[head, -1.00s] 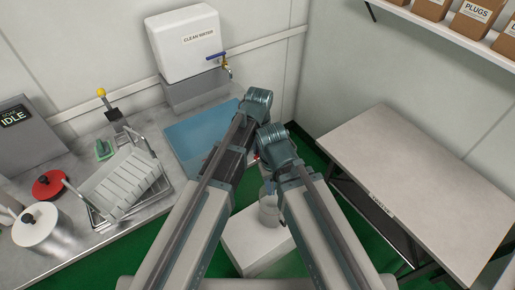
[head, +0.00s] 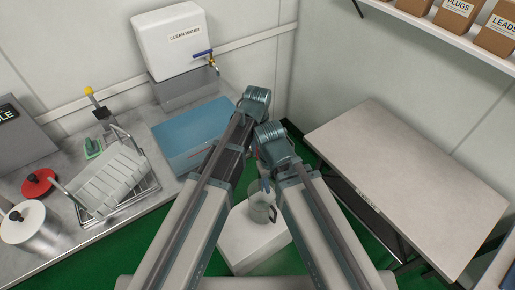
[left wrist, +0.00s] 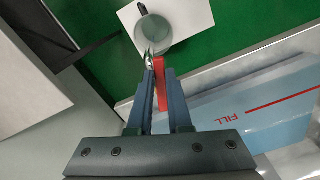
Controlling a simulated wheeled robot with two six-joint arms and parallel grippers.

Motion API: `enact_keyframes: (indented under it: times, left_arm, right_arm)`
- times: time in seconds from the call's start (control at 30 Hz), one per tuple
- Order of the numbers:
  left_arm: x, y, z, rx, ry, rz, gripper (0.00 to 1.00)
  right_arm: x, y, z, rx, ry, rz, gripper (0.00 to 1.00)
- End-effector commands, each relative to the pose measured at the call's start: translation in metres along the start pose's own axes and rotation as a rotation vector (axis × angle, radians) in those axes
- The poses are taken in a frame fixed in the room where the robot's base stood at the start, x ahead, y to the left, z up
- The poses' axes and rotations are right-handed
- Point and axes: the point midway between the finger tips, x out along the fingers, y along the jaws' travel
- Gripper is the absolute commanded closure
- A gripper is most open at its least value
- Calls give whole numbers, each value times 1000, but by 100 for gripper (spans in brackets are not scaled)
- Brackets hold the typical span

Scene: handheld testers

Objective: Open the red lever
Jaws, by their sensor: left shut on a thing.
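The red lever (left wrist: 160,82) shows in the left wrist view, a narrow red bar between the two fingers of my left gripper (left wrist: 159,76). The fingers are shut on it. Beside it on the right is the light blue tank (left wrist: 270,112) with a red line and the word FILL on its face. In the head view the tank (head: 195,130) sits at the counter's right end, and my arms hide the lever. A clear jug (head: 262,207) stands below on a white block (head: 240,240). My right gripper's fingers do not show.
A dish rack (head: 115,175), a white-lidded pot (head: 28,225) and a red lid (head: 39,183) are on the counter, left of the tank. A white water container (head: 170,45) with a tap stands behind. A grey table (head: 410,170) is at right, with green floor between.

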Motion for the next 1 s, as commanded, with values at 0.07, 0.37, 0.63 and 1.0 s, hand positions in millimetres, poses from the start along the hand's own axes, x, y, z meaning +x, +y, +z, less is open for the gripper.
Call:
enact_keyframes:
  times: [0.07,0.37,0.63,1.0]
  left_arm:
    - [0,0,0,-43,-1,0,100]
    - [0,0,0,-152,-1,0,100]
    - [0,0,-1,-179,-1,0,100]
    - [0,0,-1,-178,0,0,72]
  right_arm:
    - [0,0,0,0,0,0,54]
    - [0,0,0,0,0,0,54]
    - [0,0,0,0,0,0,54]
    - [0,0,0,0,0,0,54]
